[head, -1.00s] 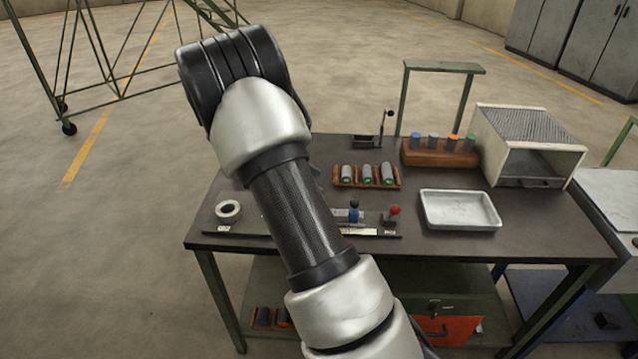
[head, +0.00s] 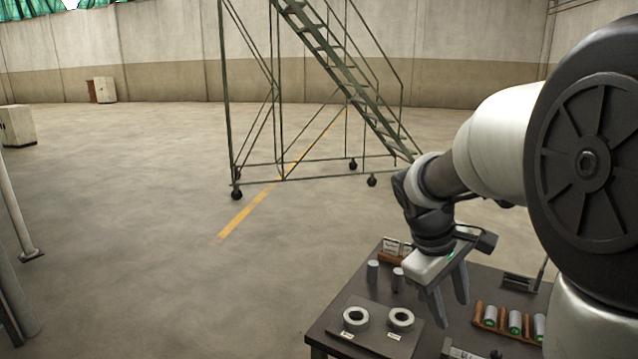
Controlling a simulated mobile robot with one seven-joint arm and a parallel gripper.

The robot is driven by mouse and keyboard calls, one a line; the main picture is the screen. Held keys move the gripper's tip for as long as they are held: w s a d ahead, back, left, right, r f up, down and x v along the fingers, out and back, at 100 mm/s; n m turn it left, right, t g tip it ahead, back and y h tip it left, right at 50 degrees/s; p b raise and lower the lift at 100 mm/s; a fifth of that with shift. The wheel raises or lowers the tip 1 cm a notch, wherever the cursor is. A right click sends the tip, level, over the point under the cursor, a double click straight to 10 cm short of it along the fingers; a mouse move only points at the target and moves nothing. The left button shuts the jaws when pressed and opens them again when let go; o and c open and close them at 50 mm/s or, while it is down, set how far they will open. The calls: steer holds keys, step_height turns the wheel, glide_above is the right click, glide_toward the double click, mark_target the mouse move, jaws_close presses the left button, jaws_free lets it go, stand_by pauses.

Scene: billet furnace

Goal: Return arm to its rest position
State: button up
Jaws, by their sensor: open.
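My gripper (head: 446,302) shows right of centre in the head view. It points down above the left part of the dark workbench (head: 326,332). Its two fingers are apart with nothing between them. My arm comes in from the right edge, folded, and its large elbow hides the right part of the bench. A left ring (head: 356,319) and a right ring (head: 400,318) lie on a dark plate to the left of the fingers. Whether the fingertips touch anything is hard to tell, but they look clear of the bench top.
Two grey cylinders (head: 372,272) stand behind the rings. A wooden rack (head: 490,320) with green-ended cylinders is right of my gripper. A green wheeled ladder frame (head: 280,120) stands behind the bench.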

steer(key=s+a+r+m+t+y, duration=0.2)
steer(key=s+a, duration=0.3)
steer(key=s, duration=0.3)
steer(key=s+a+r+m+t+y, duration=0.2)
steer(key=s+a+r+m, duration=0.2)
steer(key=s, duration=0.4)
steer(key=shift+s+a+r+m+t+p, duration=0.15)
steer(key=shift+s+a+m+t+p, duration=0.15)
steer(key=shift+a, duration=0.25)
steer(key=shift+d, duration=0.1)
